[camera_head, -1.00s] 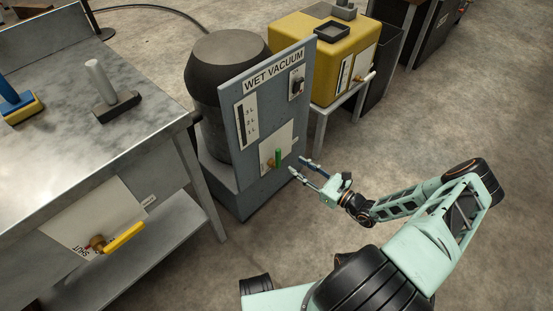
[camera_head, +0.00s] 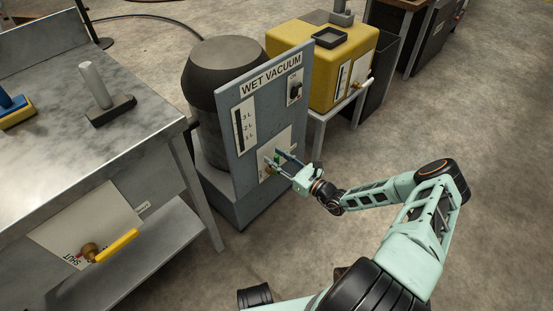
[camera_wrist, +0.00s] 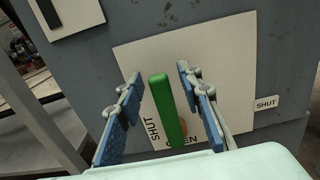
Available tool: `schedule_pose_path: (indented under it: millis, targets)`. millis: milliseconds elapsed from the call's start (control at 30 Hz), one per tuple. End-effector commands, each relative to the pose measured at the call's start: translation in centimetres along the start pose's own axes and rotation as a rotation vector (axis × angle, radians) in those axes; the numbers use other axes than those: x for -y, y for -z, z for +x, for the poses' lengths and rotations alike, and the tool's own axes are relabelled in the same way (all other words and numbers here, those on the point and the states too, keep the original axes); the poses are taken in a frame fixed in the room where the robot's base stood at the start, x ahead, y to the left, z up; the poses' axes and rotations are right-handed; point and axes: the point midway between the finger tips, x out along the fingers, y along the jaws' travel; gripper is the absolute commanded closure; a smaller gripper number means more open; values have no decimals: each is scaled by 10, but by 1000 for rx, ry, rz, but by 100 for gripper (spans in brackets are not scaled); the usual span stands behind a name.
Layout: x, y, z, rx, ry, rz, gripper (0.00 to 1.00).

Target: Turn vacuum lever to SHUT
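The vacuum lever is a green bar (camera_head: 277,159) on a pale plate low on the grey WET VACUUM panel (camera_head: 272,105). In the wrist view the green lever (camera_wrist: 168,108) points up toward the camera, with a bit of brass at its base. My gripper (camera_head: 278,160) is at the panel, its blue-padded fingers on either side of the lever. In the wrist view my gripper (camera_wrist: 157,74) is open, with gaps on both sides of the lever. Printed SHUT (camera_wrist: 152,130) is left of the lever, partly hidden OPEN below, and a SHUT tag (camera_wrist: 266,103) at right.
A steel bench (camera_head: 150,150) at left carries a yellow lever (camera_head: 116,245) on its own SHUT plate. A yellow machine (camera_head: 318,65) on a stand is behind the panel. A black switch (camera_head: 295,88) sits higher on the panel. Floor at right is clear.

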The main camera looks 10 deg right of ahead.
Motion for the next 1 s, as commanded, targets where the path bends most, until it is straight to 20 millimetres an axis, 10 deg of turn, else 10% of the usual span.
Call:
schedule_pose_path:
  millis: [200,500,1000]
  targets:
    - [0,0,0,0,0,0,69]
    - [0,0,0,0,0,0,100]
    - [2,1,-2,-1,0,23,100]
